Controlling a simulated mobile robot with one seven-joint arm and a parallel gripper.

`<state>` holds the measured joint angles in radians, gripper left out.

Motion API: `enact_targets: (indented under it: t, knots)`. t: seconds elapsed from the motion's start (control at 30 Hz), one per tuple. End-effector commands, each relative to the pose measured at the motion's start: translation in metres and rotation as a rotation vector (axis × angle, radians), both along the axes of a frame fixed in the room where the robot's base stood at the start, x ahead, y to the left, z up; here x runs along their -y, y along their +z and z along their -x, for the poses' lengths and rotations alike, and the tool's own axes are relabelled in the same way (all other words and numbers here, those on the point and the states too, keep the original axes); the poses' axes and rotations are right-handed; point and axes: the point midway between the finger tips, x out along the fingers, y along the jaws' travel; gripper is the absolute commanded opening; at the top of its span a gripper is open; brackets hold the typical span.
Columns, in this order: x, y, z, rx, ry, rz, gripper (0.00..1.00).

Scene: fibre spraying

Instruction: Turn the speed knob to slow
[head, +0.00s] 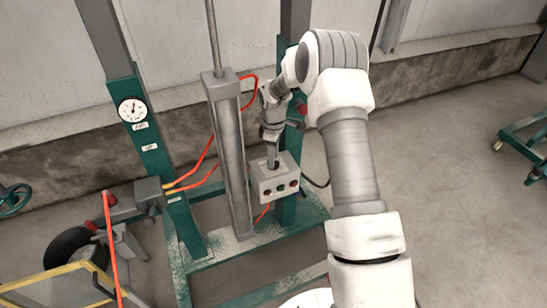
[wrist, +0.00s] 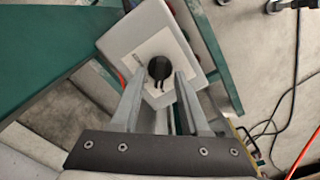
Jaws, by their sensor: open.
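The speed knob (wrist: 159,68) is a round black knob on a pale plate on top of a grey control box (wrist: 207,48). In the head view the control box (head: 282,177) is mounted on the green frame, with red and green buttons on its front face. My gripper (wrist: 158,85) is open, with its two fingers to either side of the knob's near edge in the wrist view. I cannot tell whether they touch it. In the head view my gripper (head: 272,157) points down over the box top and hides most of the knob. The speed markings are not readable.
A grey cylinder column (head: 231,155) stands left of the box. A green post (head: 155,150) with a white dial gauge (head: 132,110) is farther left. Orange hoses (head: 195,165) run between them. The floor (head: 440,150) at right is mostly clear, with a green cart at the edge.

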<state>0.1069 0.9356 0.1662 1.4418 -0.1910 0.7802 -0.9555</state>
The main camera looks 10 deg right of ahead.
Motion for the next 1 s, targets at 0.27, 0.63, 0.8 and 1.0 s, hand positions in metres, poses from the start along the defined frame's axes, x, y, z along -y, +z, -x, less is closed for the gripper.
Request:
enact_targets:
  t: [0.27, 0.63, 0.8, 1.0]
  knots:
    - [0.0, 0.062, -0.001, 0.004, -0.001, 0.0, 0.45]
    - [0.0, 0.144, 0.0, 0.004, 0.0, 0.0, 0.45]
    - [0.0, 0.162, 0.0, 0.0, 0.001, 0.0, 0.45]
    - [0.0, 0.167, 0.0, 0.0, 0.001, 0.0, 0.45]
